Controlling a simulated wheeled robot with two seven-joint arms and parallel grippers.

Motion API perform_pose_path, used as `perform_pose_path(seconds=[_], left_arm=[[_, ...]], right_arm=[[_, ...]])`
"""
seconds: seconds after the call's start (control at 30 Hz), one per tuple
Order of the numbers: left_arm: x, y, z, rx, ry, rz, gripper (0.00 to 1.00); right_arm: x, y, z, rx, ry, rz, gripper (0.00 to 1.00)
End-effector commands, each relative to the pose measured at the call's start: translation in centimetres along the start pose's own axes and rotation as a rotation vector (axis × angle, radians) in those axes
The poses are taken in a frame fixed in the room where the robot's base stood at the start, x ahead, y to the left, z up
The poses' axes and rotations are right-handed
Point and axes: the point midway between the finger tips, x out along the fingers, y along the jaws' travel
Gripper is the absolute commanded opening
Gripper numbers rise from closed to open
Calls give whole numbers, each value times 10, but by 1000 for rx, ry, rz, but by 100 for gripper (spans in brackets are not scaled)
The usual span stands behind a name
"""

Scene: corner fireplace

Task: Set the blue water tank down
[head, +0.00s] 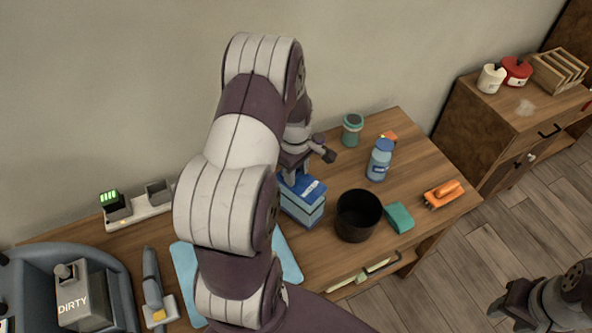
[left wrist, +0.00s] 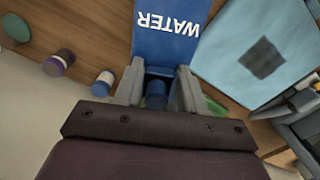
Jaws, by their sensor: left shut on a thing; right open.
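The blue water tank (head: 303,203) is at the middle of the wooden table, below my left gripper (head: 298,172) in the head view. In the left wrist view the tank (left wrist: 168,45) shows its WATER lettering, upside down in the picture. My left gripper (left wrist: 156,88) is shut on the tank's blue knob, between its two fingers. I cannot tell whether the tank's underside touches the table. My left arm hides part of the tank's left side in the head view. My right gripper (head: 508,302) is open and empty at the lower right, over the floor.
A light blue mat (head: 184,275) lies left of the tank. A dark round bin (head: 358,220), teal sponge (head: 399,217), blue bottle (head: 379,163), green jar (head: 352,131) and orange brush (head: 443,194) stand to its right. A grey DIRTY tank (head: 85,312) sits in a container at left.

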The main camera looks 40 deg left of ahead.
Motion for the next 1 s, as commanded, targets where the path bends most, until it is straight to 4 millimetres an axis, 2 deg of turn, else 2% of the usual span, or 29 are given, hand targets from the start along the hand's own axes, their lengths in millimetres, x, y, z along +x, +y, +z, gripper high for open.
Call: perform_pose_path(seconds=[0.1, 0.43, 0.47, 0.5, 0.53, 0.87, 1.0], left_arm=[[8, 1, 0, 0, 1, 2, 0], [13, 1, 0, 0, 2, 3, 0], [12, 0, 0, 0, 1, 2, 50], [12, 0, 0, 0, 1, 2, 63], [12, 0, 0, 0, 1, 2, 65], [6, 1, 0, 0, 2, 4, 65], [-22, 2, -1, 0, 4, 8, 65]], right_arm=[[-3, 0, 0, 0, 0, 0, 43], [0, 0, 0, 0, 0, 0, 43], [0, 0, 0, 0, 0, 0, 43], [-1, 0, 0, 0, 0, 0, 43], [-1, 0, 0, 0, 0, 0, 43], [-2, 0, 0, 0, 0, 0, 43], [4, 0, 0, 0, 0, 0, 43]])
